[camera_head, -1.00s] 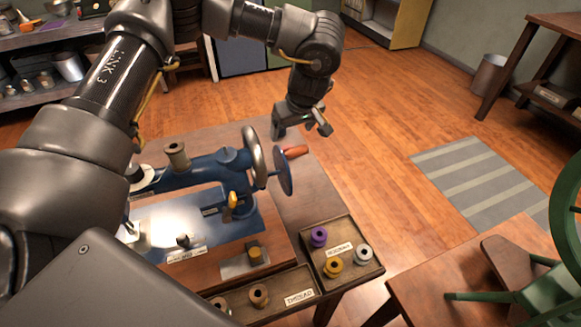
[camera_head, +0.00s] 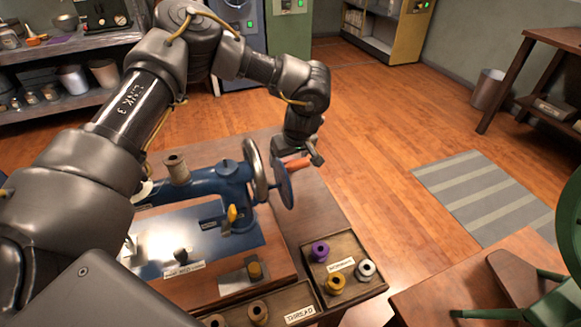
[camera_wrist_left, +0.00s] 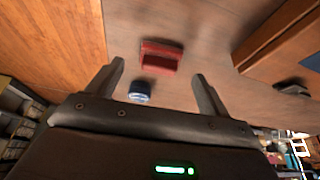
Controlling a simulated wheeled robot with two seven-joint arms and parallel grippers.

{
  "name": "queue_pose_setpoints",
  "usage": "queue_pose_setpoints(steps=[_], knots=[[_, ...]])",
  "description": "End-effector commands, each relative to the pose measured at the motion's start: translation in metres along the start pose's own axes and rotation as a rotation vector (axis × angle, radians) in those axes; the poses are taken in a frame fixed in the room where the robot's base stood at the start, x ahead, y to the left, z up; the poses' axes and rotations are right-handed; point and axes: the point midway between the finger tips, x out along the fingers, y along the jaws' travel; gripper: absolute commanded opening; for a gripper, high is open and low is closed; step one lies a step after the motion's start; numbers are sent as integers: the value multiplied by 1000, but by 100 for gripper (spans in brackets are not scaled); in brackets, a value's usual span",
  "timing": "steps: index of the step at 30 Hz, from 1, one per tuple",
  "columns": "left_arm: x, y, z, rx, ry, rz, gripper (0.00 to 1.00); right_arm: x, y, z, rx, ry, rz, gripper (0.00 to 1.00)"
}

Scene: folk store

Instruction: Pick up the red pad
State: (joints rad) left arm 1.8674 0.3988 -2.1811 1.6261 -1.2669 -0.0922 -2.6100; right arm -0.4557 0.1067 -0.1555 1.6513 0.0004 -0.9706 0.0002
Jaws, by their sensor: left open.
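The red pad (camera_wrist_left: 160,56) lies on the wooden table in the left wrist view, a small dark-red block with a raised rim or ledge. It sits just beyond the gap between the fingertips of my left gripper (camera_wrist_left: 158,78), which is open and empty. In the head view that gripper (camera_head: 301,153) hangs over the far edge of the sewing table, behind the machine's handwheel. A red-orange piece (camera_head: 294,164) shows just below it; I cannot tell whether this is the pad. My right gripper is not in view.
A small blue round item (camera_wrist_left: 140,92) lies between the fingers, near the pad. The blue sewing machine (camera_head: 205,183) and its handwheel (camera_head: 284,187) stand close to the gripper. A spool tray (camera_head: 352,297) is at the table's front right. Open floor lies beyond the table.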

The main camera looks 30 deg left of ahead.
Motion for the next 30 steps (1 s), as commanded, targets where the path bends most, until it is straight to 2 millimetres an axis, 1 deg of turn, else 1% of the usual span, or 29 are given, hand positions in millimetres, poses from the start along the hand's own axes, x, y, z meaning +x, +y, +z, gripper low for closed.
queue_pose_setpoints(steps=[1,3,6,9,15,16,24,27,30], knots=[[9,-1,-2,-2,0,-4,80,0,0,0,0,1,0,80],[20,-2,-2,-2,-1,-3,80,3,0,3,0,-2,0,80],[31,-1,-2,-1,-1,-2,80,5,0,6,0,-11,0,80],[36,-1,-2,0,0,-2,80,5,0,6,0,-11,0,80],[36,-1,-2,0,0,-1,80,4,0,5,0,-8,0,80],[36,-1,-2,0,0,-1,79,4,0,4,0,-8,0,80],[36,-1,-2,-1,0,-1,43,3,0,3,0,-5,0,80],[36,-1,-2,-1,0,-1,32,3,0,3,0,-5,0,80],[36,-1,-2,-1,0,-1,32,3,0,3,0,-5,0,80]])
